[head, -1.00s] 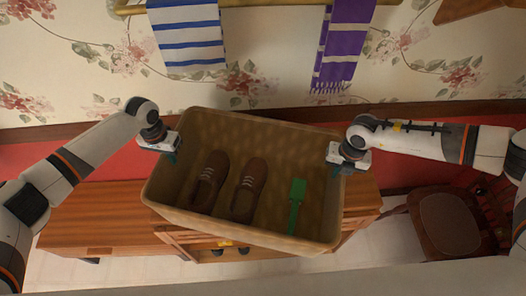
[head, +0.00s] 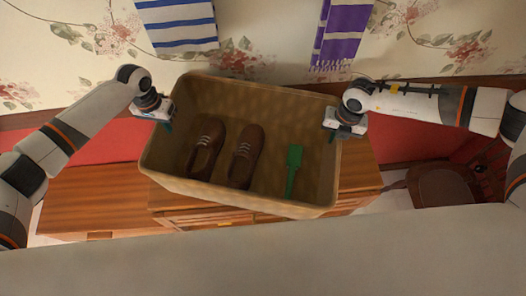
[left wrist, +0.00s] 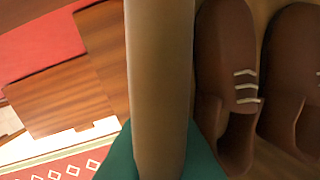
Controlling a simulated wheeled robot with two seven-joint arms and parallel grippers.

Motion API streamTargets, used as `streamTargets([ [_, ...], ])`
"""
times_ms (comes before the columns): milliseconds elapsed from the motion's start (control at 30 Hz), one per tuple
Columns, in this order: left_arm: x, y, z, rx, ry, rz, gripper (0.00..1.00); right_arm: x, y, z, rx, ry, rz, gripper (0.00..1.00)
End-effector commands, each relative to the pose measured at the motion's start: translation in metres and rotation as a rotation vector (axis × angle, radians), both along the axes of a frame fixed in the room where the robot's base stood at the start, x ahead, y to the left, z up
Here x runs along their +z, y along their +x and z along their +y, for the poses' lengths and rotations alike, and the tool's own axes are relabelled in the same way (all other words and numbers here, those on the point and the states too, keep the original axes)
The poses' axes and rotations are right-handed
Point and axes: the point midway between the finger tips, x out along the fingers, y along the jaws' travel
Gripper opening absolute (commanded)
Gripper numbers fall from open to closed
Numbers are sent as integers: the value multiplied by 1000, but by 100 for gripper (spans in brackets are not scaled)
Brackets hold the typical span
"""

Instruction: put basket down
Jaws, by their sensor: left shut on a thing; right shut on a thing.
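The tan basket (head: 240,203) is in the middle of the head view, slightly tilted, over a wooden bench. Inside it lie a pair of brown shoes (head: 207,150) and a green brush-like tool (head: 293,170). My left gripper (head: 163,121) is shut on the basket's left rim. My right gripper (head: 335,133) is shut on its right rim. In the left wrist view the basket wall (left wrist: 160,75) runs between the green fingertips, with the shoes (left wrist: 228,75) to its right. Whether the basket's underside touches the bench is hidden.
The wooden bench (head: 95,215) extends left of and below the basket. A brown chair (head: 440,188) stands to the right. A blue-striped towel (head: 177,25) and a purple striped towel (head: 342,32) hang on the wall behind. A pale surface fills the bottom of the head view.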

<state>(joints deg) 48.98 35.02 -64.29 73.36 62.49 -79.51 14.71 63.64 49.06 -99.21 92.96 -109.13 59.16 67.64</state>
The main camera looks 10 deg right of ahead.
Motion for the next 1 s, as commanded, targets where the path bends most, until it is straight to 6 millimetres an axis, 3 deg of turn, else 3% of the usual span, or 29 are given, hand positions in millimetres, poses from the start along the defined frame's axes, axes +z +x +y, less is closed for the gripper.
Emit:
streamTargets([
  [1000, -50, 1, 0, 0, -1, -3, 0, -50, 1, 0, 0, 0, -2, 0],
])
